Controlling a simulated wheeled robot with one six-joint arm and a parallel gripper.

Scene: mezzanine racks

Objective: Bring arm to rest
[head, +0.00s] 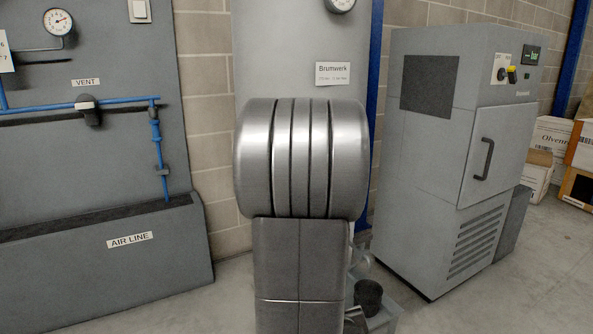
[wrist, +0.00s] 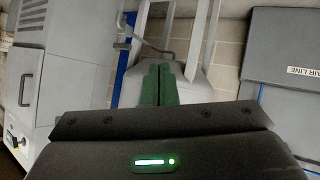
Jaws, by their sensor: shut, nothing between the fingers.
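My gripper (wrist: 159,72) shows in the wrist view, with its two green fingers side by side and closed together. Nothing is held between them. The fingers point towards a grey panel or frame in front of the block wall, apart from the big machines as far as I can tell. In the head view my silver arm stands folded up in the middle of the picture. It hides what is behind it, and my gripper does not show there.
A grey cabinet (head: 430,150) with a door handle stands at the right; it also shows in the wrist view (wrist: 60,60). The AIR LINE panel (head: 100,255) with blue pipes is at the left. Boxes (head: 545,140) stand far right. Some floor (head: 480,300) is clear.

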